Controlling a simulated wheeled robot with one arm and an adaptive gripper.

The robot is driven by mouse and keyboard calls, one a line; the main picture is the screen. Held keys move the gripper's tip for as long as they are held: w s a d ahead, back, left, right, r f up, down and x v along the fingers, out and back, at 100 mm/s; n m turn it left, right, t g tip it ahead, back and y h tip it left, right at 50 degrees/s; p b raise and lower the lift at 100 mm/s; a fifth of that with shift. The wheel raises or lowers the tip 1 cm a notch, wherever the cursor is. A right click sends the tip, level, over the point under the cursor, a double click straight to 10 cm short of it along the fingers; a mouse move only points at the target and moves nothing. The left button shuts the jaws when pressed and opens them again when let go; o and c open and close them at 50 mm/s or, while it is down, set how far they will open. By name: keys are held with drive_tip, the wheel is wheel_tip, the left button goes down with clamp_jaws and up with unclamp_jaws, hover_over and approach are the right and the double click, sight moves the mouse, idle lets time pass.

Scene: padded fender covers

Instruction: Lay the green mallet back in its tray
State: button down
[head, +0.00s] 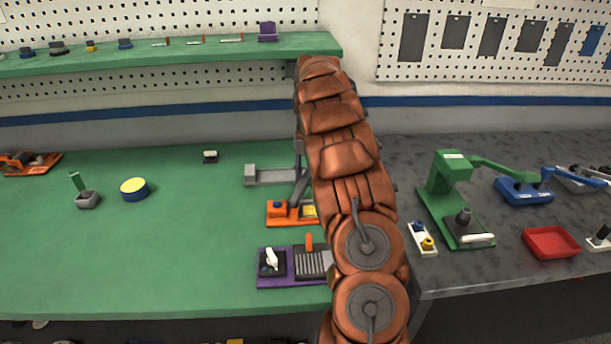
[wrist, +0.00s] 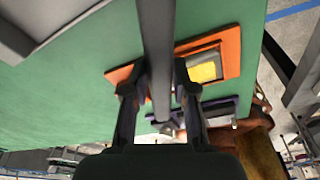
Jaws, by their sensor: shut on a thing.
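A green handle (head: 77,182) stands tilted up from a dark grey block (head: 88,201) on the left of the green bench; it looks like the green mallet, well apart from my gripper. My gripper (wrist: 158,92) is shut on a long grey bar (wrist: 157,40) running between its fingers, above an orange plate (wrist: 229,45). In the head view my arm hides most of my gripper and what it holds. A red tray (head: 551,255) is on the grey bench at right; I cannot tell whether it is the mallet's tray.
The orange plate bears a blue knob (head: 277,206) and a yellow patch. A purple plate (head: 264,283) is in front of it. A grey fixture (head: 268,176) lies behind. A yellow-topped blue disc (head: 134,188) stands near the mallet. The bench's front left is clear.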

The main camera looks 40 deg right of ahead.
sight(306, 175)
drive_tip(key=shift+f+b, duration=0.3)
drive_tip(key=shift+b, duration=0.1)
drive_tip(key=c, duration=0.9)
unclamp_jaws()
drive_tip(key=shift+c, duration=0.2)
drive_tip(key=shift+r, duration=0.15)
drive_tip(key=shift+r+p, duration=0.5)
drive_tip(key=shift+p, duration=0.35)
drive_tip(key=shift+w+d+r+b, duration=0.15)
drive_tip(key=shift+r+b, duration=0.2)
drive_tip(key=shift+r, duration=0.4)
drive_tip(key=r, duration=0.4)
drive_tip(key=shift+w+d+r, duration=0.1)
drive_tip(key=shift+w+d, duration=0.05)
drive_tip(key=shift+d, duration=0.2)
wheel_tip(306, 175, up, 3)
drive_tip(key=p, duration=0.3)
drive_tip(key=shift+w+d, duration=0.1)
drive_tip(key=shift+d, duration=0.05)
drive_tip(key=r+p, duration=0.1)
drive_tip(key=p, duration=0.1)
drive_tip(key=r+p, duration=0.1)
drive_tip(key=r, duration=0.1)
drive_tip(key=shift+w+d+p, duration=0.1)
drive_tip(key=shift+d+p, duration=0.3)
